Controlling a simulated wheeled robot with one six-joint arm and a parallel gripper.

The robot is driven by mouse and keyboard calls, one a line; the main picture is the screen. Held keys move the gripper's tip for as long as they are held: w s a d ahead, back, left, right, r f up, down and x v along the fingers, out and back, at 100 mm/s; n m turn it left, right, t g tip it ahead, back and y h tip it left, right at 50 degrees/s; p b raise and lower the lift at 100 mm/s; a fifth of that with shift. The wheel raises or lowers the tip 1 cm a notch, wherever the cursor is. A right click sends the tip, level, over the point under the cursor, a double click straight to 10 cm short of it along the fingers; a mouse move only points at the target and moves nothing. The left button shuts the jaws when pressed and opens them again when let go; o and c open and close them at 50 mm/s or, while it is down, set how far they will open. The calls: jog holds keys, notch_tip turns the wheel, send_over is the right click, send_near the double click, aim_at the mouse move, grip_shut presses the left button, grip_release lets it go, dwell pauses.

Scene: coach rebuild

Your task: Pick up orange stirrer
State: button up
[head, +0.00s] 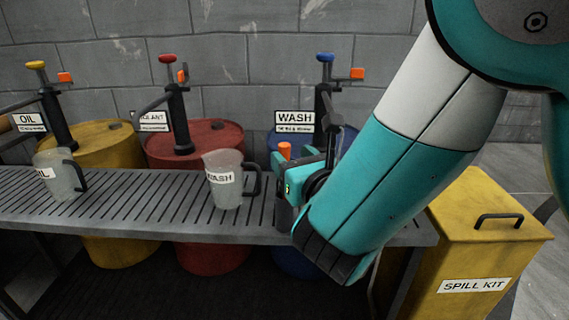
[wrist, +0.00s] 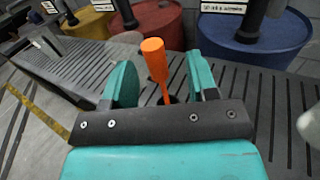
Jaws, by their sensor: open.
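The orange stirrer (wrist: 155,62) stands upright between the two teal fingers of my gripper (wrist: 163,84) in the wrist view, with its thin lower shaft going down behind the dark gripper bar. In the head view its orange top (head: 284,151) shows just left of my gripper (head: 300,178), above the grated bench. My gripper is open, with a visible gap between each finger and the stirrer. The lower end of the stirrer is hidden, and I cannot tell clearly what it stands in.
The grated bench (head: 130,203) holds a WASH jug (head: 222,192) left of my gripper and an OIL jug (head: 60,178) further left. Yellow (head: 105,145), red (head: 200,143) and blue (head: 279,143) drums with pumps stand behind. A yellow spill kit box (head: 480,245) stands at right.

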aim_at(287, 153)
jog(key=p+x, duration=0.3)
jog(key=shift+w+a+r, duration=0.25)
jog(key=shift+a+r, duration=0.05)
jog(key=shift+r, duration=0.05)
jog(key=shift+w+a+f+p, duration=0.2)
jog(key=shift+w+f+p, duration=0.05)
jog(key=shift+w+p, duration=0.2)
jog(key=shift+c, duration=0.5)
grip_shut()
